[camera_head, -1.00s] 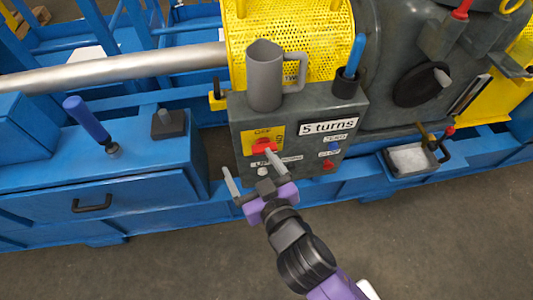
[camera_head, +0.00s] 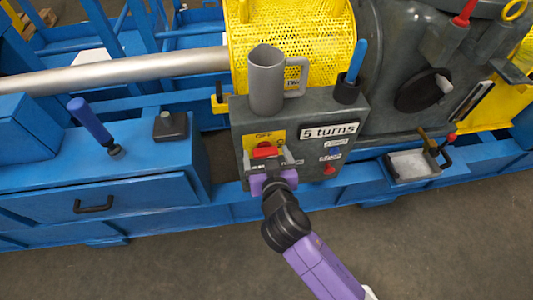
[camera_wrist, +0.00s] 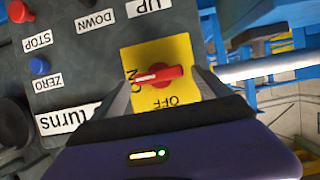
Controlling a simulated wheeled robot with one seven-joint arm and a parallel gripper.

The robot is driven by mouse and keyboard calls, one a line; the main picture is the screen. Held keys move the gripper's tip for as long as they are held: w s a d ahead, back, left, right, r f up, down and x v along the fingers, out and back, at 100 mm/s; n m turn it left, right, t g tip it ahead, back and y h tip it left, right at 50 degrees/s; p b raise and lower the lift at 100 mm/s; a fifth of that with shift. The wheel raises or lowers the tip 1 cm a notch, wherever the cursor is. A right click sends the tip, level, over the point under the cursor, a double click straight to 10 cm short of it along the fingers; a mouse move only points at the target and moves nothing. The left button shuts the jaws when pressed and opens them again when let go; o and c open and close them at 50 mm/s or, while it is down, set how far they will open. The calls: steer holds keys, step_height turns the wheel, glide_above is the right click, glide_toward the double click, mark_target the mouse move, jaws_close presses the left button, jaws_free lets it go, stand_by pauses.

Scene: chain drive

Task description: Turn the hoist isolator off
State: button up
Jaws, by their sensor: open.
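The isolator is a red rotary knob (camera_head: 265,150) on a yellow plate (camera_head: 277,135) marked ON and OFF, on the front of a grey control box (camera_head: 301,118). In the wrist view the red knob (camera_wrist: 172,74) has its white line towards the ON mark; OFF is at the plate's lower edge there. My gripper (camera_head: 270,158) is open in front of the knob. In the wrist view its fingers (camera_wrist: 163,84) stand on either side of the knob, seemingly apart from it. I cannot tell how deep they reach.
The box also has a red STOP button (camera_wrist: 18,11), a blue ZERO button (camera_wrist: 39,65), UP and DOWN labels and a "5 turns" sign (camera_head: 330,131). A grey jug (camera_head: 265,82) and a black cup with a blue tool (camera_head: 347,90) stand on top. Open floor lies in front.

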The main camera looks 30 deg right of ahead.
steer(key=shift+w, duration=0.2)
steer(key=shift+c, duration=0.5)
steer(key=c, duration=1.3)
steer(key=shift+o, duration=0.2)
steer(key=shift+f, duration=0.1)
